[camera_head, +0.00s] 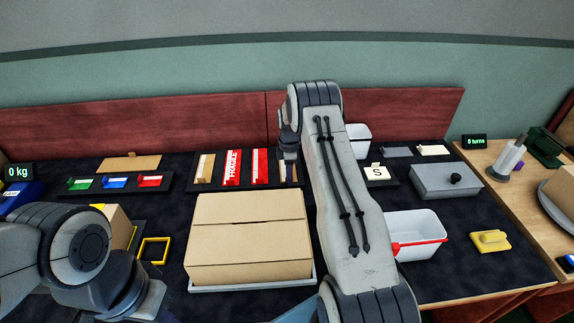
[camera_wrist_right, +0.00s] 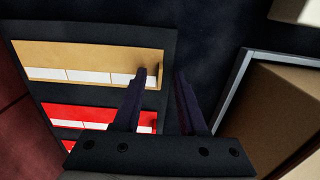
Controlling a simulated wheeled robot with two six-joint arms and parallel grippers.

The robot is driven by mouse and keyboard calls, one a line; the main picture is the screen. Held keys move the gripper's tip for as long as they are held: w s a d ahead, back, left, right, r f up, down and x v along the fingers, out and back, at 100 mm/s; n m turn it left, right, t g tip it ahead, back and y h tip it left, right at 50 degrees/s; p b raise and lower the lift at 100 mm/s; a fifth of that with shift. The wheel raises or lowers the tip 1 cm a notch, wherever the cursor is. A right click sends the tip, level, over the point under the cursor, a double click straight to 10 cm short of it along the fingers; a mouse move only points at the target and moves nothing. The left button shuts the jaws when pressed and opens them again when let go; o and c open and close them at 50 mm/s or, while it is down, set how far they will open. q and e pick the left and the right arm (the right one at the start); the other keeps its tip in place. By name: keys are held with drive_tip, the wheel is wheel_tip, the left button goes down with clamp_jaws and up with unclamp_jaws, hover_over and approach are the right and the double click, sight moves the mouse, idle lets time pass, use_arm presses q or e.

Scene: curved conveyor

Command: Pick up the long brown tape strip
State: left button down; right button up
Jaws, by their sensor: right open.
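A brown tape strip (camera_wrist_right: 85,58) with white segments along one side lies in a dark tray, next to a red strip (camera_wrist_right: 100,113), in the right wrist view. In the head view a brown strip (camera_head: 204,167) shows at the tray's left end, and the right end is partly hidden by my right gripper (camera_head: 289,172). In the right wrist view this gripper (camera_wrist_right: 162,78) is open and empty, with one finger over the brown strip's end and the other beside the tray. My left arm is at lower left; its jaws are not visible.
A large cardboard box (camera_head: 248,235) stands in front of the strip tray. Red strips, one marked FRAGILE (camera_head: 233,168), lie in the tray. A white bin (camera_head: 415,235) is at right. A tray of coloured tags (camera_head: 115,183) is at left.

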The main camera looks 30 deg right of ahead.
clamp_jaws()
drive_tip(key=shift+r, duration=0.1)
